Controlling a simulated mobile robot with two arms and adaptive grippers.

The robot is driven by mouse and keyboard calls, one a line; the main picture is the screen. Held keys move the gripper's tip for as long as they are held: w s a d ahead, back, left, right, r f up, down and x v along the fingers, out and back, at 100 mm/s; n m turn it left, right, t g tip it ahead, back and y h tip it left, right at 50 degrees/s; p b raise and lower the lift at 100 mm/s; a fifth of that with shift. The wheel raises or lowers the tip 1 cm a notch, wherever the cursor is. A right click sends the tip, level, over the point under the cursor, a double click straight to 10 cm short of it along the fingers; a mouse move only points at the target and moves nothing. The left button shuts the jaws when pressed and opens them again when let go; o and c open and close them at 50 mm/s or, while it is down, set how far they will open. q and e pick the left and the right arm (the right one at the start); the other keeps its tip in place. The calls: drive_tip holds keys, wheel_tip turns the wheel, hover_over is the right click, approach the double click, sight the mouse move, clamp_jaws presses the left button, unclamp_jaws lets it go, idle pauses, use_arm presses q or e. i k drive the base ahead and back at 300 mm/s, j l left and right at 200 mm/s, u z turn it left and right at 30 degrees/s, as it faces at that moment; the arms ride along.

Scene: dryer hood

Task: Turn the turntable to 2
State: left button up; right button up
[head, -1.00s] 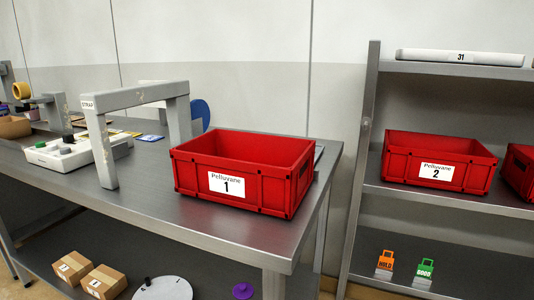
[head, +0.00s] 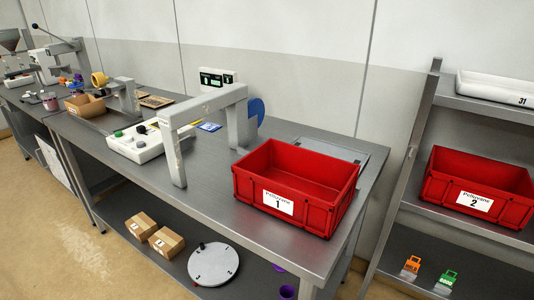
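A round light-grey disc (head: 214,265) with a dark knob near its rim lies on the lower shelf of the workbench; it looks like a turntable, but I cannot tell for sure. No number can be read on it. A red crate (head: 294,187) labelled "Pelluvane 1" stands at the right end of the bench top. Another red crate (head: 478,190) labelled "Pelluvane 2" stands on the rack at the right. Neither of my grippers shows in the head view.
A grey arch frame (head: 207,105) and a white box with buttons (head: 139,142) stand on the bench (head: 215,208). Two cardboard boxes (head: 154,233) and purple items (head: 287,291) lie near the disc. The rack (head: 405,170) holds orange and green tags. The floor (head: 60,235) at left is clear.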

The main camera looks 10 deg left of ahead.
sight(212, 265)
drive_tip(key=j+z, duration=0.15)
drive_tip(key=z, duration=0.15)
drive_tip(key=j+z, duration=0.1)
drive_tip(key=z, duration=0.2)
drive_tip(key=j+z, duration=0.2)
drive_tip(key=j, duration=0.55)
drive_tip(key=j+z, duration=0.25)
drive_tip(key=j, duration=0.5)
drive_tip(key=k+j+z, duration=0.2)
drive_tip(key=j, duration=0.5)
drive_tip(key=i, duration=0.1)
